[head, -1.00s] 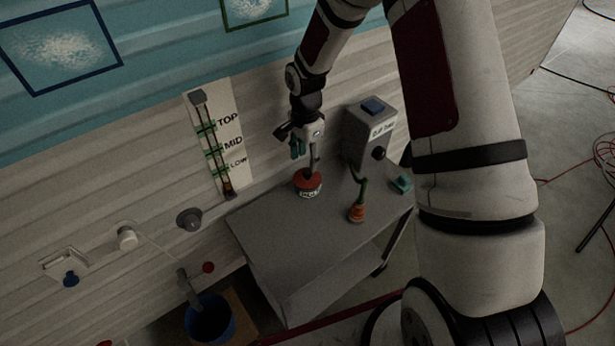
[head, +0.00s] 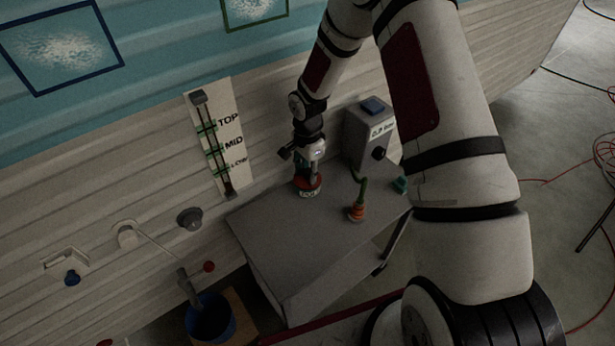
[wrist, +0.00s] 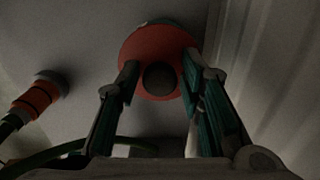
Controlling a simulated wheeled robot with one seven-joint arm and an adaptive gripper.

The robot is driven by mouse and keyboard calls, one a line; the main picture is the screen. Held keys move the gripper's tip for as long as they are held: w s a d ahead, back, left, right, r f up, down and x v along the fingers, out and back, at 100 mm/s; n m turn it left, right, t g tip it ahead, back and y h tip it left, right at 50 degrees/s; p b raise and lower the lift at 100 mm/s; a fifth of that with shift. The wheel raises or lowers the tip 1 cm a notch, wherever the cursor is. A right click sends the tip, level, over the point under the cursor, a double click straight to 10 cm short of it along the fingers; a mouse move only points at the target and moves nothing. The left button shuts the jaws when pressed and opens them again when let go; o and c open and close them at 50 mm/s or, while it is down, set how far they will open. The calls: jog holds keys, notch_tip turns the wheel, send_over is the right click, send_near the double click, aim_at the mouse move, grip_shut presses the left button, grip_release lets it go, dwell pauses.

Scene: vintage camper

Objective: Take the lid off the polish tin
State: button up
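The polish tin (head: 310,194) stands on the grey cart, near its wall-side edge. It has a pale labelled side and a red lid (wrist: 152,47). In the wrist view a dark round knob (wrist: 160,78) sits on the lid. My gripper (head: 309,178) points down over the tin. In the wrist view its green-padded fingers (wrist: 160,70) are spread on either side of the knob, with a visible gap on each side. Their tips reach over the red lid. Whether the tips touch the lid cannot be told.
An orange-based item with a green stem (head: 357,211) stands to the front right, and a small teal block (head: 400,185) lies near the cart's (head: 285,230) right edge. The cart's front left is clear.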

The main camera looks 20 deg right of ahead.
grip_shut()
jog(key=shift+r, duration=0.15)
